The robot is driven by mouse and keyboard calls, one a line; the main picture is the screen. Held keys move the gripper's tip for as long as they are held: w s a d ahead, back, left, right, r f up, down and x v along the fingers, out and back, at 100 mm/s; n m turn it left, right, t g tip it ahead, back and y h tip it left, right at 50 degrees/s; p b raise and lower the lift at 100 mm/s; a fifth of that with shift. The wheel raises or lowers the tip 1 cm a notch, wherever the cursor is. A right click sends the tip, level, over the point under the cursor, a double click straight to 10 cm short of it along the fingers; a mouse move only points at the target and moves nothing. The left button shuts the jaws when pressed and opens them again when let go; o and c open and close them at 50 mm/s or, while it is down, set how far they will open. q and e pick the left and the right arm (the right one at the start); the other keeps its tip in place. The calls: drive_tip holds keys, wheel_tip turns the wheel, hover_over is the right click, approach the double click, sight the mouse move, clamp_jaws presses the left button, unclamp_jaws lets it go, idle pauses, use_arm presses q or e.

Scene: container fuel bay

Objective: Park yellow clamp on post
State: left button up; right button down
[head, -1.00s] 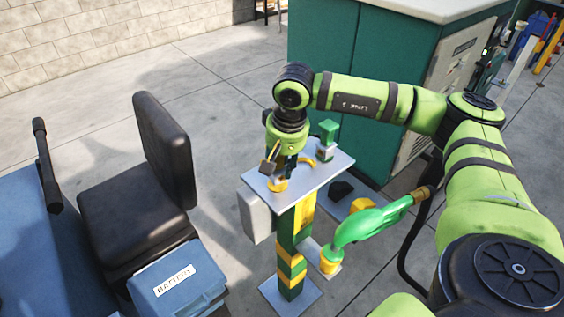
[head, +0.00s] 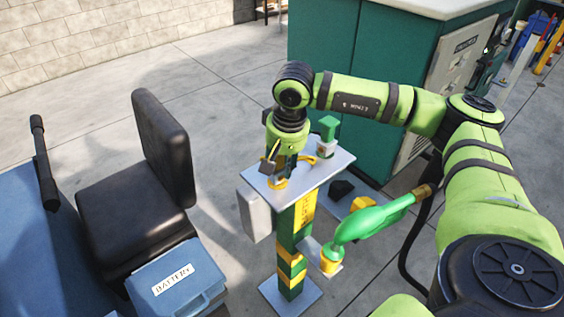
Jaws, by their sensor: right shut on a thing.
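The post is striped green and yellow, with a grey top plate (head: 325,170). My right gripper (head: 280,177) points down close over the left part of this plate. It is shut on the yellow clamp (head: 279,184), of which only small yellow parts show around the dark fingers. The fingers and wrist hide most of the clamp, and I cannot tell whether it touches the plate. A yellow curved part (head: 309,160) shows just behind the wrist. My left gripper is not in view.
A green-capped piece (head: 328,130) stands at the plate's back. A green fuel nozzle (head: 370,222) sits in a yellow holder on the post's right. A black seat (head: 135,205) and blue battery box (head: 177,280) are at left. A teal cabinet (head: 320,60) stands behind.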

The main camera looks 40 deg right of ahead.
drive_tip(key=shift+f, duration=0.1)
idle(0.3)
drive_tip(key=c, duration=0.8)
unclamp_jaws()
wheel_tip(320, 180, up, 12)
drive_tip(key=s, duration=0.2)
drive_tip(key=shift+f, duration=0.1)
